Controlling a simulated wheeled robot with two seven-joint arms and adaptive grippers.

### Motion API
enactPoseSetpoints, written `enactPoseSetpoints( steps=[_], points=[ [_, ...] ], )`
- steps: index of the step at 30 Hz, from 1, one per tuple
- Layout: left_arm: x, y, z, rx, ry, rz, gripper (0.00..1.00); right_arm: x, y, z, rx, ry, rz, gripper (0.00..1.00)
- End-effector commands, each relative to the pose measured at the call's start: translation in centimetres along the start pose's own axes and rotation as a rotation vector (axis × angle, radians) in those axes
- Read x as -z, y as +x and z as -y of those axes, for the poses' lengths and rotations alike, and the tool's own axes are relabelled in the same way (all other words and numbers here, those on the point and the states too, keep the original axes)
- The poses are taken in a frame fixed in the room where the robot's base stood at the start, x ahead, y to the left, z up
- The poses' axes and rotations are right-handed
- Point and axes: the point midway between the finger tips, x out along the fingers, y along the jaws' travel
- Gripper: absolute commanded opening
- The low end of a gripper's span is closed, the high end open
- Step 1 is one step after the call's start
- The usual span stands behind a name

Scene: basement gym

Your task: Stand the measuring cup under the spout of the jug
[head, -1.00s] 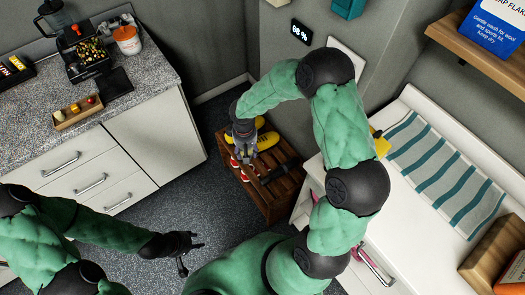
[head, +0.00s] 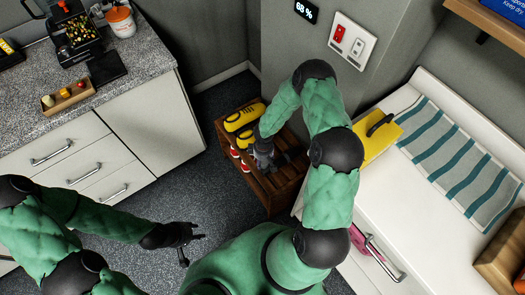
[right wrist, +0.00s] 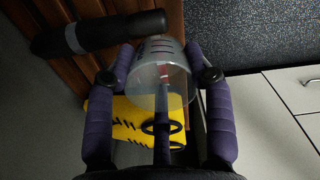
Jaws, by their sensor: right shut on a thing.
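I cannot tell whether the cup touches the crate. My left gripper (head: 190,240) is open and empty above the floor.
Yellow footwear-like items (head: 243,117) and small red-and-white things (head: 240,160) are on the crate. A black cylinder (right wrist: 100,32) lies close to the cup. A worktop (head: 150,55) stands left, a white cabinet (head: 400,220) right.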

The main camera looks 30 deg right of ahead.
Motion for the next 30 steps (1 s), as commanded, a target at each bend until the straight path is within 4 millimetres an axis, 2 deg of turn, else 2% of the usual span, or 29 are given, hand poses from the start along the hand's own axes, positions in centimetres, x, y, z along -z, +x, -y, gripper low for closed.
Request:
enactPoseSetpoints(
  steps=[10, 15, 21, 28, 30],
  points=[
    [0.0, 0.6, 0.2, 0.0, 0.0, 0.0, 0.4, 3.2, 2.7, -4.4, 0.0, 0.003, 0.0, 0.3],
    [0.0, 1.6, 0.6, 0.0, 0.0, 0.0, 0.4, 4.4, 5.5, -6.1, 0.0, 0.002, 0.001, 0.3],
    [0.1, 2.4, 0.8, 0.0, 0.0, 0.001, 0.4, 5.4, 7.5, -7.5, 0.0, 0.001, 0.001, 0.3],
    [0.1, 2.7, 1.0, 0.0, 0.0, 0.0, 0.4, 5.9, 8.3, -8.2, 0.0, 0.001, 0.0, 0.3],
    [0.1, 3.2, 1.1, 0.0, 0.0, 0.0, 0.4, 5.9, 9.3, -8.2, 0.002, 0.0, 0.002, 0.3]
  ],
)
